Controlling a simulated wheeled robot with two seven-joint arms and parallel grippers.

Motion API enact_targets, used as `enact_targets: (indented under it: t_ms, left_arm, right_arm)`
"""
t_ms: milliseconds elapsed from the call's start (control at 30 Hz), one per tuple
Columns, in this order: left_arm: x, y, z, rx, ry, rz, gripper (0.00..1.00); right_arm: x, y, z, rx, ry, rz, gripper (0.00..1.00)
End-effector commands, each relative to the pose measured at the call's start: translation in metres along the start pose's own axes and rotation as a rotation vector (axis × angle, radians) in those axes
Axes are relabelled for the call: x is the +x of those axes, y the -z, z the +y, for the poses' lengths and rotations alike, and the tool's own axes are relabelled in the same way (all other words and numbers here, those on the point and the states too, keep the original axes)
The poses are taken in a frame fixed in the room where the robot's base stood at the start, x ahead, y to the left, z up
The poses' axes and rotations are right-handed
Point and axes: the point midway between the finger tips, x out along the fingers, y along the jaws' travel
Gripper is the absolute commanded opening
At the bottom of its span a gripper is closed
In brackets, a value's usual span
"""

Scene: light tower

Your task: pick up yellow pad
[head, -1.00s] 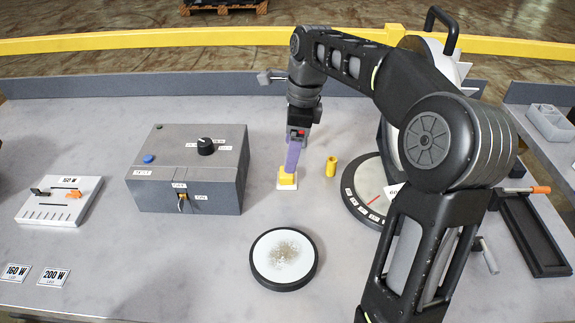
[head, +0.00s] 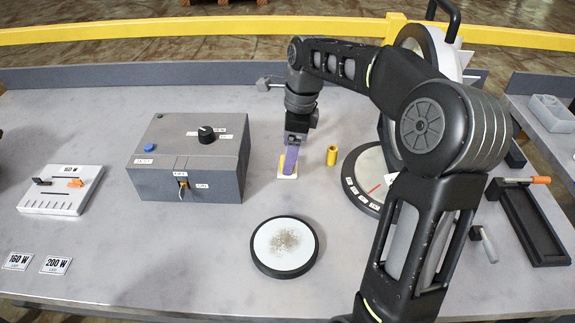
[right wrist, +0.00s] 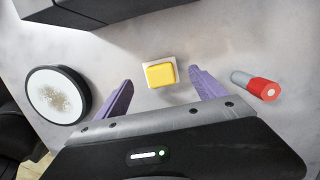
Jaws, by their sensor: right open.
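The yellow pad (right wrist: 161,75) is a small block with rounded corners on a thin white square plate (right wrist: 152,58) that lies on the grey table. In the head view the pad is partly hidden behind my right gripper (head: 289,168). In the right wrist view my right gripper (right wrist: 162,84) is open, with its two purple fingers apart. The pad lies between and just beyond the fingertips, and neither finger appears to touch it. My left gripper is in neither view.
A grey box with a black knob (head: 190,160) stands left of the pad. A yellow cylinder (head: 331,155) stands close on its right. A red and grey cylinder (right wrist: 255,86) lies near the right finger.

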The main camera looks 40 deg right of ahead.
Motion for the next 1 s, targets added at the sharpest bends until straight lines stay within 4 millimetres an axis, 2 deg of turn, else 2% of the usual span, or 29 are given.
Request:
enact_targets:
  t_ms: [100,267,867,1000]
  left_arm:
    - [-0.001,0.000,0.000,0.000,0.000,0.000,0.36]
    - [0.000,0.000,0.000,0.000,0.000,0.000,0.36]
    - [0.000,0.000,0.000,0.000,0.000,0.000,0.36]
    - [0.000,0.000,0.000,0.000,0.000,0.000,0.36]
  right_arm:
    - [0.020,0.001,0.000,0.002,-0.004,0.002,0.80]
    - [0.035,0.001,-0.001,0.001,-0.002,0.000,0.80]
    - [0.035,0.001,-0.001,0.001,0.000,0.000,0.80]
    - [0.035,0.001,-0.001,0.001,0.000,0.000,0.69]
